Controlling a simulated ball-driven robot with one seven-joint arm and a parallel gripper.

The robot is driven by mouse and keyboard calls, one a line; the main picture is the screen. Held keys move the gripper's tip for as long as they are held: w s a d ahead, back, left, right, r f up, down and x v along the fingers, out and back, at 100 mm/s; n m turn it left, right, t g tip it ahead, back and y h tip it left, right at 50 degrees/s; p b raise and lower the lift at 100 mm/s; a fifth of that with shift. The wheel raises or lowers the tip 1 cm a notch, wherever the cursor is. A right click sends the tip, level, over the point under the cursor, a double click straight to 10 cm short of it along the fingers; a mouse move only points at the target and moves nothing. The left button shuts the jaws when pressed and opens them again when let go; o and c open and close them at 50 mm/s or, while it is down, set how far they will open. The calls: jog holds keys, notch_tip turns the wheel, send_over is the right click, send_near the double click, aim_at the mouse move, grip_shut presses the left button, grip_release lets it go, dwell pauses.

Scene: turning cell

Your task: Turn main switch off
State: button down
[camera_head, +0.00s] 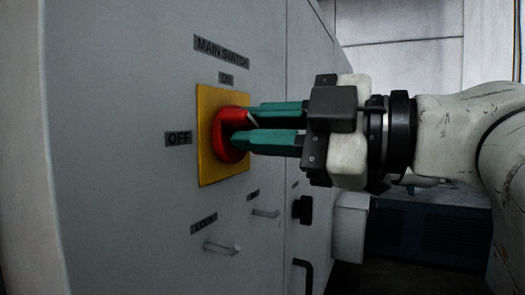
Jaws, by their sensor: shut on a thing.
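The main switch is a red rotary knob (222,138) on a yellow square plate (209,100), set in a grey cabinet front. A "MAIN SWITCH" label (221,51) and an "ON" label (227,79) sit above the plate, and an "OFF" label (179,138) sits to its left. My gripper (246,130) comes from the right with two green fingers, shut on the knob's grip. The fingers hide part of the knob, and I cannot tell for sure which label its pointer faces.
Below the plate, two small metal handles (222,248) with labels stick out of the cabinet (120,200). A dark knob (303,209) and a black handle (303,273) stand out further right. The space left of the switch is clear.

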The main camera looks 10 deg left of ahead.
jog(key=n+b, duration=0.1)
jog(key=n, duration=0.2)
jog(key=f+n+b, duration=0.1)
jog(key=n+b, duration=0.1)
jog(key=n, duration=0.1)
jog(key=shift+s, duration=0.1)
jog(key=shift+a+b, duration=0.1)
jog(key=shift+b, duration=0.25)
jog(key=c, duration=1.1)
grip_release()
jog(key=shift+r, duration=0.1)
jog(key=b+v, duration=0.1)
jog(key=v, duration=1)
